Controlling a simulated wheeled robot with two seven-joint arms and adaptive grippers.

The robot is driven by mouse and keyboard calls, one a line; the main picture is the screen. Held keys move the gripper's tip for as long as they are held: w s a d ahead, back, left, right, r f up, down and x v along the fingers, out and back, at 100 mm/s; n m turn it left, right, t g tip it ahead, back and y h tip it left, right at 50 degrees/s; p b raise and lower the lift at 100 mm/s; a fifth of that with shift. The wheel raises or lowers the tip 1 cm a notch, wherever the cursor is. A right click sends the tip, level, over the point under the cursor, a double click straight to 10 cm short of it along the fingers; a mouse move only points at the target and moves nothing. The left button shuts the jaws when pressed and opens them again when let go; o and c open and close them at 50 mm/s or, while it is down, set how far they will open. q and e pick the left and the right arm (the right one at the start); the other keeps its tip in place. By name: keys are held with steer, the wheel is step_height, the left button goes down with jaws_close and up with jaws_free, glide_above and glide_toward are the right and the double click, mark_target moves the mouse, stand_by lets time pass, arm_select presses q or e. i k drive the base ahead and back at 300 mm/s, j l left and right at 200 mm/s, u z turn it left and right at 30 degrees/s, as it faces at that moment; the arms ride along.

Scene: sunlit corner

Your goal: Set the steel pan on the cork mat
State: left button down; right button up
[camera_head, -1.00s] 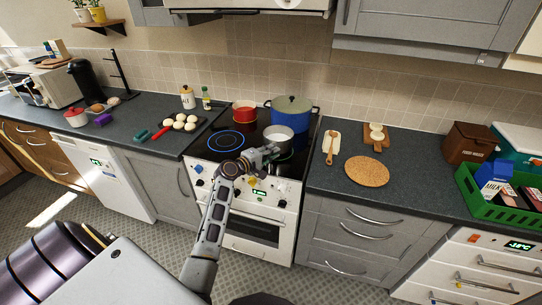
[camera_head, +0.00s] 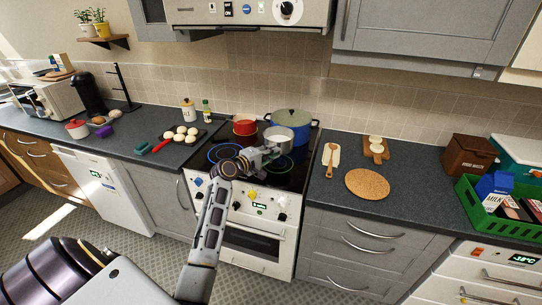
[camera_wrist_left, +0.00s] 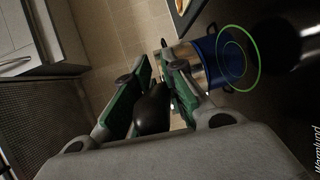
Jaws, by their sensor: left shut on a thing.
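The steel pan (camera_head: 279,137) is over the front right part of the black hob, in front of the blue pot. My left gripper (camera_head: 262,156) is at its near side, shut on its handle. In the left wrist view the dark handle (camera_wrist_left: 154,108) lies between the two green-padded fingers. The pan looks slightly raised above the hob, though the gap under it is hard to see. The round cork mat (camera_head: 367,184) lies bare on the counter to the right of the cooker. My right gripper is not in view.
A blue pot (camera_head: 291,125) and a red pot (camera_head: 244,127) stand at the back of the hob. Wooden boards (camera_head: 376,148) with small items lie behind the mat. A green crate (camera_head: 500,216) stands at the right.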

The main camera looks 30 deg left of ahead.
mark_target(368, 195)
steer(key=i+l, duration=0.1)
steer(key=l, duration=1.3)
steer(key=i+l, duration=0.15)
steer(key=l, duration=0.55)
